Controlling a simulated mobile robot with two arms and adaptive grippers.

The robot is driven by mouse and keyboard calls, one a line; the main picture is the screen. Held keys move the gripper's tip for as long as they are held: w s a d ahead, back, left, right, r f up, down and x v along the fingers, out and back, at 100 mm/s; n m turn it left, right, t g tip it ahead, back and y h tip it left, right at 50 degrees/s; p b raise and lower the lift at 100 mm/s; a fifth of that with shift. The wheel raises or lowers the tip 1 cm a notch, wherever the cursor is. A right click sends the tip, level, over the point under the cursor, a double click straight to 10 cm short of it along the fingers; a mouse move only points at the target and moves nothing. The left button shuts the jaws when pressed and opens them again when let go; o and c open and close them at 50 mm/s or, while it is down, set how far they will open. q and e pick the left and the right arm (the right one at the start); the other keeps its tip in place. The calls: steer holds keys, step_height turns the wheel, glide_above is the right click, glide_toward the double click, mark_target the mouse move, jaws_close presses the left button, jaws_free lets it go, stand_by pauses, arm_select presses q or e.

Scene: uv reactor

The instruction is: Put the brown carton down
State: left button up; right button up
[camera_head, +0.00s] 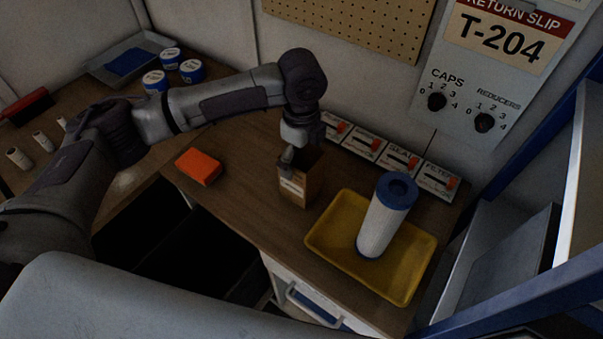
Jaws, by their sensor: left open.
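The brown carton (293,190) is a small upright box with a pale label on its front face. It stands on the wooden counter (240,213), left of the yellow tray. My left gripper (288,156) is at the carton's top left edge, pointing down, with its jaws open. The arm and gripper hide part of the carton's top, so I cannot tell whether a finger touches it. My right gripper is not in view.
A yellow tray (318,242) holds a white filter cartridge (380,226) with a blue cap. An orange block (198,167) lies to the left. Several labelled switch boxes (401,160) line the back wall. A blue-edged shelf (577,150) stands at right.

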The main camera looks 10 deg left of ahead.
arm_select(q)
steer(key=c, duration=1.1)
steer(key=shift+r, duration=0.15)
